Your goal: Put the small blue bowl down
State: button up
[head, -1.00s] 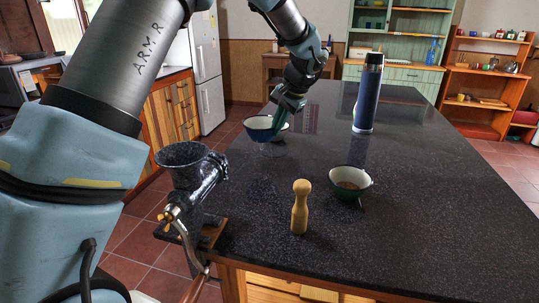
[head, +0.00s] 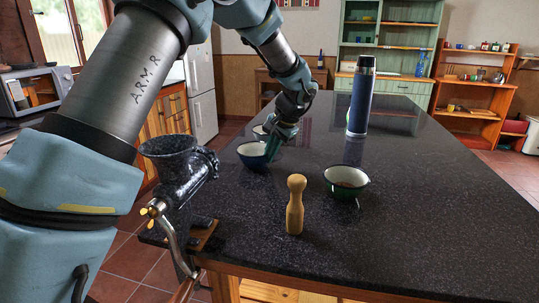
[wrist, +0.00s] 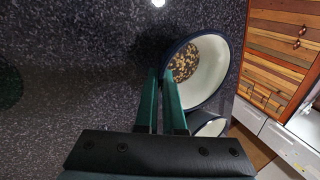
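The small blue bowl (head: 251,155) is dark blue outside and white inside. In the head view it sits at the counter's left side, on or very close to the top. The wrist view shows brown pieces inside this bowl (wrist: 212,75). My gripper (head: 270,150) points down at the bowl's right side. In the wrist view my gripper's green fingers (wrist: 161,82) are close together, with the bowl's near rim between their tips. They appear shut on that rim. Whether the bowl's underside touches the counter is hidden.
A second bowl (head: 260,132) stands just behind the blue one, partly hidden. A grinder (head: 180,170) is clamped at the near left corner.

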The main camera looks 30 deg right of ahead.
jog(key=o, duration=0.4)
jog(key=shift+s+r+p, duration=0.1)
jog(key=shift+r+p, duration=0.25)
jog(key=shift+r, duration=0.15)
jog(key=p+v, duration=0.6)
jog(key=v, duration=0.5)
jog(key=w+a+f+n+g, duration=0.1)
jog(key=a+n, duration=0.2)
jog(key=a, duration=0.9)
jog(key=w+a+f+n+g, duration=0.1)
jog(key=a+n+g, duration=0.1)
jog(key=a, duration=0.9)
jog(key=s+a+f+n+h, duration=0.1)
jog(key=s+a+n, duration=0.2)
jog(key=a, duration=0.6)
jog(key=s+a+f+n+h, duration=0.1)
jog(key=s+a+f+n, duration=0.1)
jog(key=s+a, duration=0.5)
jog(key=a+n, duration=0.1)
jog(key=a, duration=0.1)
jog(key=shift+a+n, duration=0.3)
jog(key=shift+n, duration=0.1)
